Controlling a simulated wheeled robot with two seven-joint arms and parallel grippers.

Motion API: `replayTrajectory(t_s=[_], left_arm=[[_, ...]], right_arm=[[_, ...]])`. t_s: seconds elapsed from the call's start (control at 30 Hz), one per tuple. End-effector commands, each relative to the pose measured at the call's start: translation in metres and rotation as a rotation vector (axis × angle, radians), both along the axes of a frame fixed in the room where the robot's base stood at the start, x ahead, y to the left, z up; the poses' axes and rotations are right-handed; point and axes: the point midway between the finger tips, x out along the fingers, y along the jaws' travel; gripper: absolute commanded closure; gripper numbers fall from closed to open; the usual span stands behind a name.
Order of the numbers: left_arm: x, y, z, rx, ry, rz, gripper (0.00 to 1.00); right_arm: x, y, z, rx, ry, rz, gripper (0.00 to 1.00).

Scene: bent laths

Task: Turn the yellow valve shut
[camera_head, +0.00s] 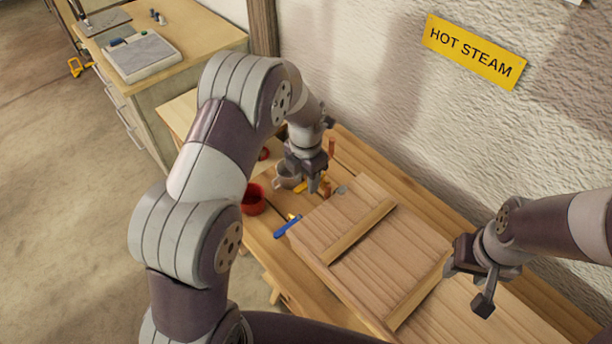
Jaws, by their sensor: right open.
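No yellow valve can be made out for certain. A small yellow piece (300,187) shows on the bench just left of my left gripper's fingers, partly hidden by them. My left gripper (318,184) points down over the far left part of the wooden bench, close to a grey metal cup-like part (289,176). Whether its fingers are apart or touching anything is unclear. My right gripper (467,288) is open and empty at the right, above the bench near a slatted wooden panel.
The slatted wooden panel (352,232) covers the bench middle. A blue-handled tool (287,227) and a red cup (253,200) lie left of it. A yellow "HOT STEAM" sign (474,52) hangs on the wall. A cabinet (190,50) stands behind; the left floor is mostly open.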

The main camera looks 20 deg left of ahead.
Motion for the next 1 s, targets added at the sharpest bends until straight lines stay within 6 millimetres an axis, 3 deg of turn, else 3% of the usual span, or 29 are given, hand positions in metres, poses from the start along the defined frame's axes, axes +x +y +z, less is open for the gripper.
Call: replayTrajectory(t_s=[0.13, 0.23, 0.43, 0.5, 0.57, 0.6, 0.73, 1.0], left_arm=[[-0.001, 0.0, 0.002, 0.0, 0.002, -0.001, 0.55], [0.0, 0.0, 0.017, 0.0, -0.002, -0.001, 0.55], [-0.001, 0.0, 0.071, 0.0, -0.004, 0.0, 0.55], [-0.001, 0.0, 0.096, -0.001, -0.003, 0.0, 0.55], [-0.002, 0.0, 0.108, 0.0, -0.001, 0.0, 0.55], [-0.003, 0.0, 0.12, 0.001, 0.001, 0.0, 0.55], [-0.003, 0.0, 0.129, 0.0, 0.0, 0.0, 0.55], [-0.003, 0.0, 0.127, 0.0, 0.0, 0.0, 0.55]], right_arm=[[0.0, 0.0, -0.003, 0.0, 0.0, 0.0, 0.51], [0.0, 0.0, -0.011, 0.0, 0.0, 0.0, 0.51], [0.0, 0.0, -0.03, 0.0, 0.0, 0.0, 0.51], [0.0, 0.0, -0.019, 0.0, 0.001, 0.0, 0.51], [0.0, 0.0, -0.016, 0.0, 0.0, 0.0, 0.51], [0.0, 0.0, -0.004, 0.0, 0.0, 0.0, 0.51], [0.0, 0.0, 0.004, 0.0, -0.001, 0.0, 0.51], [0.0, 0.0, 0.002, 0.0, 0.0, 0.0, 0.51]])
